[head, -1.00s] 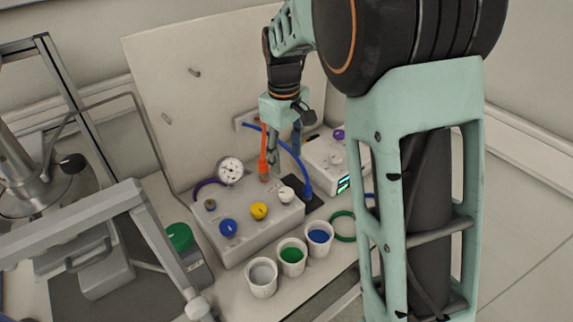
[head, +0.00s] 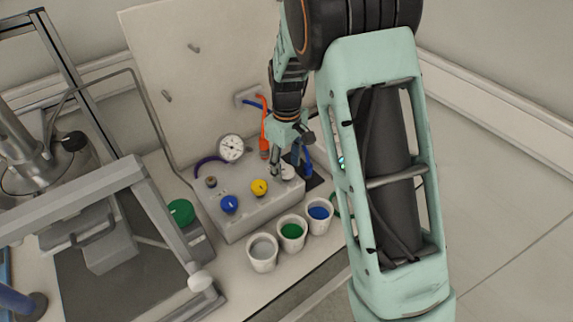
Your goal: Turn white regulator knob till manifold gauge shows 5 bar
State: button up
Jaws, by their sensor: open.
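The white regulator knob (head: 288,172) sits at the right end of the grey manifold box (head: 240,207), right of a yellow knob (head: 260,187) and a blue knob (head: 229,204). My gripper (head: 283,172) points down at the white knob with its fingers open. The fingers are at the knob and partly cover it; I cannot tell whether they touch it. The manifold gauge (head: 230,148) is a round white dial at the back of the box. Its needle is too small to read.
Three white cups, with grey (head: 262,252), green (head: 291,232) and blue (head: 318,214) contents, stand close in front of the box. Orange (head: 264,135) and blue hoses rise behind my gripper. A metal frame (head: 150,205) and a green knob (head: 180,212) are at left.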

jog(key=shift+c, duration=0.5)
jog(key=c, duration=1.1)
jog(key=shift+o, duration=0.2)
jog(key=shift+m, duration=0.3)
jog(key=m, duration=0.4)
jog(key=shift+b, duration=0.3)
jog(key=shift+m, duration=2)
jog(key=o, duration=1.2)
jog(key=shift+c, duration=0.2)
